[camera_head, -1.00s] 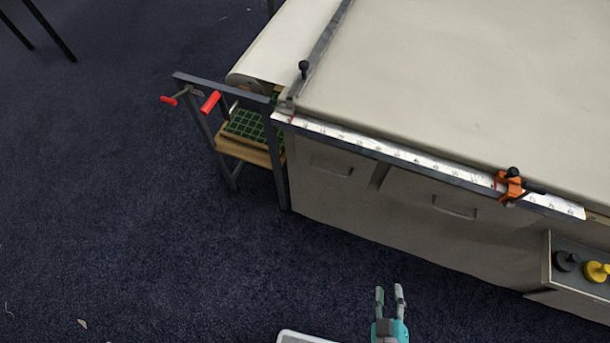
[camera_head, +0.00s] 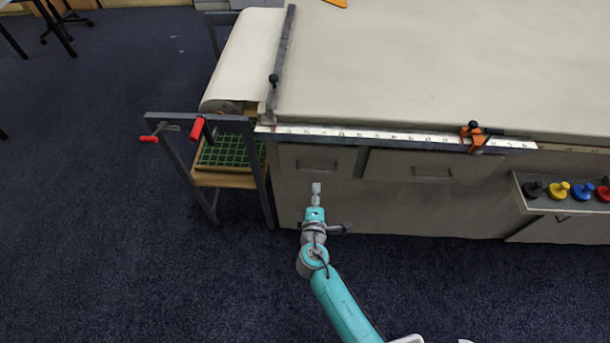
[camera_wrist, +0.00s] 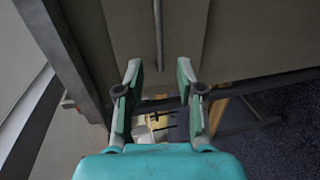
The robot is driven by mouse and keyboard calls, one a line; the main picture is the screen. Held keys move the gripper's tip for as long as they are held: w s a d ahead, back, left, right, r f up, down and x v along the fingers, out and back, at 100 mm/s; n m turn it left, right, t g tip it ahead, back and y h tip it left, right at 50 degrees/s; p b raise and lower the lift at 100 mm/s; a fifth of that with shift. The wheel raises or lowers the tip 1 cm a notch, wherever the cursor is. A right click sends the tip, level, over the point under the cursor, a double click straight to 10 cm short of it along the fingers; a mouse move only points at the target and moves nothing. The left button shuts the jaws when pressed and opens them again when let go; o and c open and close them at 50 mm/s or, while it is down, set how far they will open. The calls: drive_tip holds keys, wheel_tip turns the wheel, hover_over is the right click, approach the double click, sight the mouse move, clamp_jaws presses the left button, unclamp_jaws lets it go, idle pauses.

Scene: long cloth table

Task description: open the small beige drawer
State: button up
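The small beige drawer (camera_head: 340,155) is shut, flush in the table's front at its left end, with a thin horizontal handle (camera_head: 317,164). My gripper (camera_head: 316,187) is in front of the table, just below that handle in the head view; the gap in depth is hard to judge. In the wrist view my gripper (camera_wrist: 159,68) is open, its two fingers apart with nothing between them. A thin bar (camera_wrist: 158,35), which looks like the drawer handle, runs upright in that view, beyond the fingertips and lined up between them.
A wider drawer (camera_head: 400,165) is to the right. A dark rail with a ruler (camera_head: 360,133) runs above, with an orange clamp (camera_head: 474,137). A metal frame with red crank handles (camera_head: 197,128) stands left. A shelf of coloured knobs (camera_head: 558,190) is right.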

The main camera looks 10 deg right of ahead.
sight(317, 170)
drive_tip(key=x, duration=1)
drive_tip(key=shift+w, duration=0.4)
clamp_jaws()
